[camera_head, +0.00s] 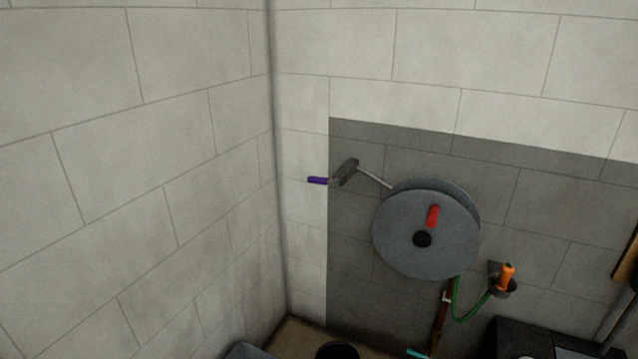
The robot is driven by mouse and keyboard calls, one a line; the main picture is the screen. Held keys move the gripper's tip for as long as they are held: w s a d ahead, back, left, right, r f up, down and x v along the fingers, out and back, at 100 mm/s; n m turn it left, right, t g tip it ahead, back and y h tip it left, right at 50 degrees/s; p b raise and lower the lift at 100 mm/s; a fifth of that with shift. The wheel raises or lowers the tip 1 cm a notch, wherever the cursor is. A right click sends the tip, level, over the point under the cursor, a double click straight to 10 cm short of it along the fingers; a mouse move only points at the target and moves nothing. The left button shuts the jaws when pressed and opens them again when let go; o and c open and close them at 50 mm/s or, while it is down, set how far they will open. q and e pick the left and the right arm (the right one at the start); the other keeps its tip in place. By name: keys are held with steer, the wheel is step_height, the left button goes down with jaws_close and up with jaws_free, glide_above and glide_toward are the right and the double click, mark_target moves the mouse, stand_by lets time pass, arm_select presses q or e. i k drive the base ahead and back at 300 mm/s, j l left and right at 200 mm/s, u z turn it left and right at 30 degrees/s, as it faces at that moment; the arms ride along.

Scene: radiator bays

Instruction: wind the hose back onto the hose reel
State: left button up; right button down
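The hose reel (410,258) is a grey round disc on the darker panel of the back wall. It has a red crank handle (433,216) above a black hub (422,239). A green hose (457,306) hangs below the reel and curves up to the right toward an orange nozzle (507,275). The nozzle stands in a dark holder (501,290) on the wall. How much hose is on the reel is hidden behind the front disc. Neither gripper shows in the head view.
A pale rod runs from the reel's upper left to a dark grey block (346,172) with a purple piece (317,180). A brown upright piece (441,325) stands under the reel. A black round object (338,351) and a dark box (520,335) are low down. A side wall closes the left.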

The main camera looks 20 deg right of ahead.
mark_target(423, 238)
steer(key=z, duration=1.4)
